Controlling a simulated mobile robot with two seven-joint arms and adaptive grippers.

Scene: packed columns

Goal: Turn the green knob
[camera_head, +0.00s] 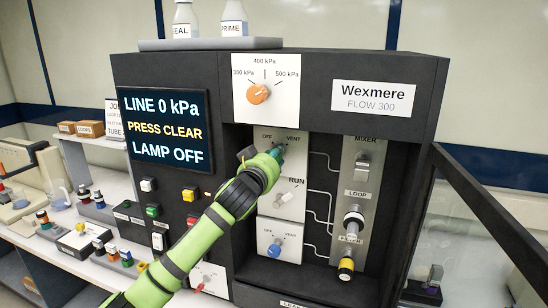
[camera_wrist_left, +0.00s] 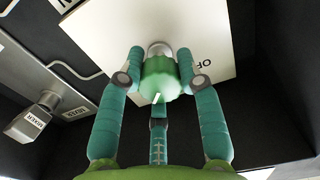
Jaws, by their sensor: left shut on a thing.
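The green knob (camera_wrist_left: 158,72) sits on a white plate (camera_wrist_left: 110,30) marked OFF in the left wrist view, and carries a white pointer mark. My left gripper (camera_wrist_left: 160,75) is shut on it, with teal fingers on both sides. In the head view my left gripper (camera_head: 277,152) reaches the upper plate, labelled OFF and VENT, inside the recess of the black cabinet. There the gripper mostly hides the green knob, and its pointer direction cannot be read. My right gripper is not in view.
Below are a grey RUN knob (camera_head: 284,198) and a blue knob (camera_head: 274,249). A MIXER panel (camera_head: 365,155) with several fittings stands right. An orange knob (camera_head: 258,94) is above. The screen (camera_head: 165,130) reads LINE 0 kPa, PRESS CLEAR, LAMP OFF. Coloured buttons (camera_head: 153,211) lie left.

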